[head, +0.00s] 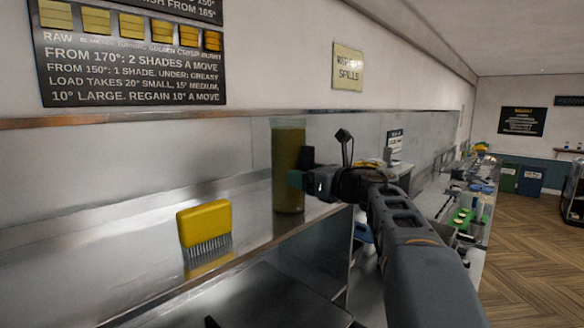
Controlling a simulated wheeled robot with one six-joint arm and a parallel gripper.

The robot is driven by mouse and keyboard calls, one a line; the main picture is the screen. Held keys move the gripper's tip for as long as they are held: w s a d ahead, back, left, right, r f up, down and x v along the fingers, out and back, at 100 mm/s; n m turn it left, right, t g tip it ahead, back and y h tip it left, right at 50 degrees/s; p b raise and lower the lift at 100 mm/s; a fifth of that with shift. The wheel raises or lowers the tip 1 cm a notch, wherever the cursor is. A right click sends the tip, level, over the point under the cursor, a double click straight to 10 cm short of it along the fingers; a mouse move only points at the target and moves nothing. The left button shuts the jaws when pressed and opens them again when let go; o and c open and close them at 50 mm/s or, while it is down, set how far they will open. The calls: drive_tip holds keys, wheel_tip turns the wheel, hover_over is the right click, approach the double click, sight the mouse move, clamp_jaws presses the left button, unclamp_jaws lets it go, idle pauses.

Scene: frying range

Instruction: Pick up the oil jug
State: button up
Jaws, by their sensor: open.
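The oil jug (288,190) is a tall, clear container of yellow-green oil standing upright on the metal shelf in the head view. My gripper (301,168) is at the jug's right side, at about its middle height. The jaws are open. One dark finger and a greenish fingertip overlap the jug's right edge in the picture. I cannot tell whether they touch it. Part of the jug's right side is hidden behind the gripper.
A yellow brush (204,224) with bristles down stands on the shelf left of the jug. A metal back wall runs behind the shelf. A long counter (468,225) with trays and small items stretches away at the right. Wood floor (530,250) is clear at the right.

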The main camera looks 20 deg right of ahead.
drive_tip(key=shift+c, duration=0.3)
clamp_jaws()
idle(0.4)
drive_tip(key=shift+s+r, duration=0.1)
drive_tip(key=shift+r, duration=0.1)
